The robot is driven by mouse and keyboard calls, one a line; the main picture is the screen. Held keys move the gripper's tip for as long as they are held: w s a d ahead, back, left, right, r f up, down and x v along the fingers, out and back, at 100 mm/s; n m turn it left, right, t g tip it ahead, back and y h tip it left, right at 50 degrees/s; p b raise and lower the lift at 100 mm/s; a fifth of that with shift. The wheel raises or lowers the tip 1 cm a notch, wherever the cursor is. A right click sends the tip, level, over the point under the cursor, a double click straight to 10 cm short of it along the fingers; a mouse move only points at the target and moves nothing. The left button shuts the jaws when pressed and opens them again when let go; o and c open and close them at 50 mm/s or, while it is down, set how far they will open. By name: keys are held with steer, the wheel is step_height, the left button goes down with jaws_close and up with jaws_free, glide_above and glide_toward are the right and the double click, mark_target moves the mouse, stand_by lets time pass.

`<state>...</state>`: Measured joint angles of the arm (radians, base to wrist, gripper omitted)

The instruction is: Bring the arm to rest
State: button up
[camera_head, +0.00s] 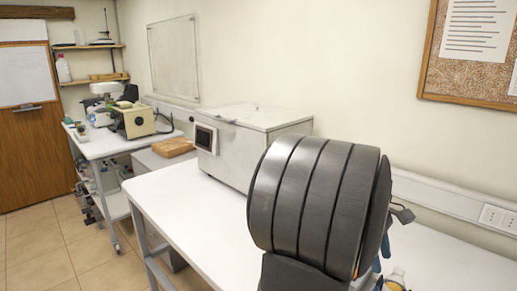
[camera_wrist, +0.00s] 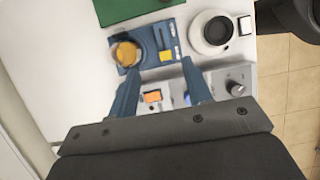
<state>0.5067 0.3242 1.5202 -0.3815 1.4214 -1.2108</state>
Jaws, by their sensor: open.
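My gripper (camera_wrist: 160,68) shows in the wrist view with its two blue fingers spread apart. It is open, and nothing is held between the fingers. It points down over the white table (camera_wrist: 85,75), above the area between a blue stand and a grey device. In the head view, my dark arm fills the right centre and hides most of the gripper. Only small blue parts show at its right edge.
In the wrist view, a blue stand (camera_wrist: 177,34) holds an amber round item (camera_wrist: 127,53). A white round device (camera_wrist: 198,32), a green mat (camera_wrist: 130,8) and a grey knobbed device (camera_wrist: 222,77) are close by. In the head view, a white lidded box (camera_head: 245,150) stands beside my arm.

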steer(key=w+d+f+n, duration=0.1)
steer(key=d+n, duration=0.1)
steer(key=w+d+f+n+t, duration=0.1)
steer(key=d+f+n, duration=0.1)
steer(key=d, duration=0.1)
steer(key=w+d+f+n+t+h, duration=0.1)
steer(key=d+n, duration=0.1)
steer(key=shift+d+f+n, duration=0.15)
steer(key=shift+d+n, duration=0.1)
steer(key=shift+n, duration=0.05)
steer(key=shift+a, duration=0.1)
stand_by(2.6)
steer(key=s+a+r+m+g+y, duration=0.1)
steer(key=s+a+r+m+g, duration=0.1)
steer(key=a+r+m, duration=0.45)
step_height(320, 180, down, 6)
steer(key=s, duration=0.2)
steer(key=shift+d, duration=0.15)
stand_by(0.3)
